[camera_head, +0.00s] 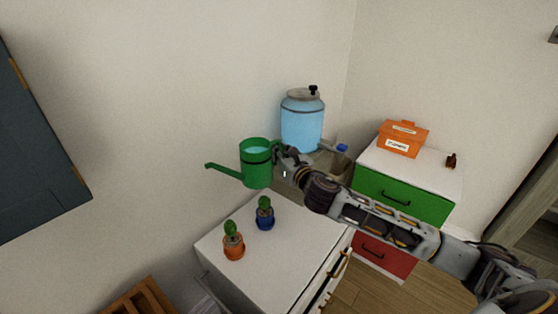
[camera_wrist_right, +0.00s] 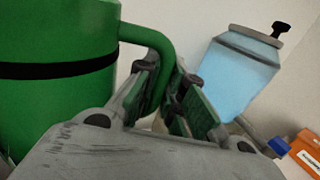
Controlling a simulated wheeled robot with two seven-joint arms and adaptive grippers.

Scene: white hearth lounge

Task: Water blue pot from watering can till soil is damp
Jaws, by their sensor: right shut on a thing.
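The green watering can (camera_head: 256,170) is held up above the back of the white cabinet, roughly upright, with water showing inside. Its spout points left in the head view. My right gripper (camera_head: 281,157) is shut on the can's handle; the right wrist view shows the green handle (camera_wrist_right: 160,62) between the fingers. The blue pot (camera_head: 265,221) with a small green cactus stands on the white cabinet top, below the can and apart from it. Its soil is too small to judge. My left gripper is not in view.
An orange pot (camera_head: 234,251) with a cactus stands left of the blue pot on the white cabinet (camera_head: 290,262). A blue water dispenser (camera_head: 302,122) stands behind the can. An orange box (camera_head: 402,139) and a small brown bottle (camera_head: 451,160) sit on the drawer unit at right.

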